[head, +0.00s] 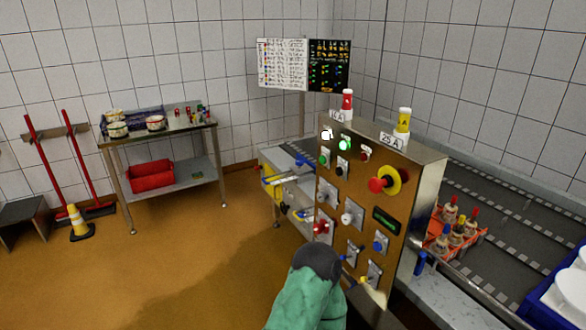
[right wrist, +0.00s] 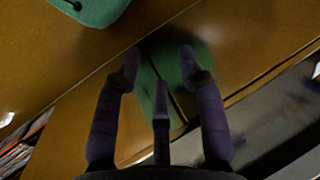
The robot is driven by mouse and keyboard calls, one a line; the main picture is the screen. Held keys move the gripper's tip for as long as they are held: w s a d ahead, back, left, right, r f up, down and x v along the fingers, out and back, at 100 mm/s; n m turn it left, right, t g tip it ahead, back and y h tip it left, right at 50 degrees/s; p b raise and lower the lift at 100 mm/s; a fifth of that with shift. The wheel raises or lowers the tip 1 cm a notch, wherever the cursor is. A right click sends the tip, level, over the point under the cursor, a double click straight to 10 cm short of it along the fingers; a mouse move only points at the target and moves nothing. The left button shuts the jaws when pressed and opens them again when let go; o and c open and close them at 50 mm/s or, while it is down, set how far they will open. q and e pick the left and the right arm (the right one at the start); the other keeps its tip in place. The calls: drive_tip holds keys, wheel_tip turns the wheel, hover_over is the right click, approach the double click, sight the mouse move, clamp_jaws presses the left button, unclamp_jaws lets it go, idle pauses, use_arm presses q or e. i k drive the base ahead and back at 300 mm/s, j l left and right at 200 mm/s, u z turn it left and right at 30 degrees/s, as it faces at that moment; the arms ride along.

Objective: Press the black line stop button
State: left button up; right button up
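The control panel (head: 388,150) is an upright brown-faced metal box in the head view, right of centre. A small black button (head: 341,171) sits on a pale plate in its upper left part, beside a green button (head: 324,160). I cannot read its label. My right arm, in a green sleeve, rises from the bottom edge in front of the panel's lower left. My right gripper (right wrist: 160,75) shows three dark fingers spread apart with nothing clearly held; in the head view the fingers are mostly hidden. It appears well below the black button. My left gripper is out of view.
A red mushroom button on a yellow ring (head: 391,181) and several other knobs share the panel. A conveyor (head: 510,215) runs behind on the right, with a red crate (head: 436,243). A steel table (head: 160,135) stands at left; open floor lies between.

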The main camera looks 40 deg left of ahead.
sight(339, 171)
drive_tip(key=u, duration=1.15)
